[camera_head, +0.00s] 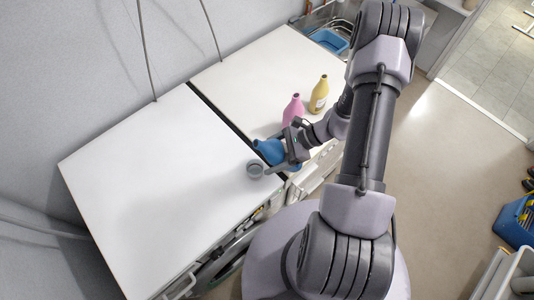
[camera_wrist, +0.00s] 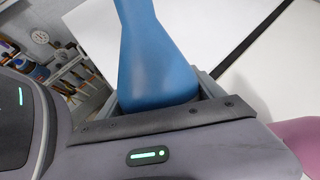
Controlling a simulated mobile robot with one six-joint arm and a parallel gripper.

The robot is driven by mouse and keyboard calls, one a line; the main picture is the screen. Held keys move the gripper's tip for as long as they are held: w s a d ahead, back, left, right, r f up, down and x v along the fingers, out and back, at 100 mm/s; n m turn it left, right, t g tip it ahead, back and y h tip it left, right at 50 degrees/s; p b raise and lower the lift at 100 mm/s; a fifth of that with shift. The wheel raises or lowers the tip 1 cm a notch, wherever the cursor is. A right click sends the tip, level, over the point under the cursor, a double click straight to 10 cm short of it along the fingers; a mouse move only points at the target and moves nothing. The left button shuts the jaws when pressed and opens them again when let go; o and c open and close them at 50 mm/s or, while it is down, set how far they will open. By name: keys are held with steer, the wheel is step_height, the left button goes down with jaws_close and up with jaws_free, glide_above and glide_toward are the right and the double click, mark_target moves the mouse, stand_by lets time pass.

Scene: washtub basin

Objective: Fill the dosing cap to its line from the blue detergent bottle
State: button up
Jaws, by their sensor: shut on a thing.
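The blue detergent bottle (camera_head: 268,149) is in my gripper (camera_head: 283,152), tilted with its neck toward the left. In the wrist view the blue bottle (camera_wrist: 157,60) stands up between the jaws of my gripper (camera_wrist: 160,108), which are shut on its body. No stream of liquid is visible.
A pink bottle (camera_head: 293,109) and a yellow bottle (camera_head: 319,94) stand behind my gripper on the farther white top. A dark gap (camera_head: 223,114) separates the two tops. A sink with a blue basin (camera_head: 330,40) is at the back. The left white top (camera_head: 150,180) is clear.

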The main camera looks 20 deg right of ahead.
steer(key=shift+s+d+f+h+p, duration=0.1)
steer(key=shift+d+f+h+p, duration=0.1)
steer(key=shift+d+f+h, duration=0.35)
steer(key=shift+s+d+f+h+p, duration=0.15)
steer(key=shift+d+f+h, duration=0.15)
steer(key=shift+f+h, duration=0.45)
steer(key=shift+d+f+g+h+p, duration=0.3)
steer(key=shift+d+f+g+h, duration=0.25)
steer(key=shift+h, duration=0.35)
steer(key=shift+s+d+r+h+p, duration=0.1)
steer(key=shift+d+r+h+p, duration=0.2)
steer(key=shift+r+h+p, duration=0.35)
steer(key=shift+s+d+r+h+p, duration=0.1)
steer(key=shift+d+r+h+p, duration=0.2)
steer(key=shift+r+h+p, duration=0.35)
steer(key=shift+d+g+h+b, duration=0.1)
steer(key=shift+g+h+b, duration=0.2)
steer(key=shift+b, duration=0.25)
steer(key=shift+d+r+h+b, duration=0.2)
steer(key=shift+r+h+b, duration=0.1)
steer(key=shift+r+h, duration=0.35)
stand_by(0.5)
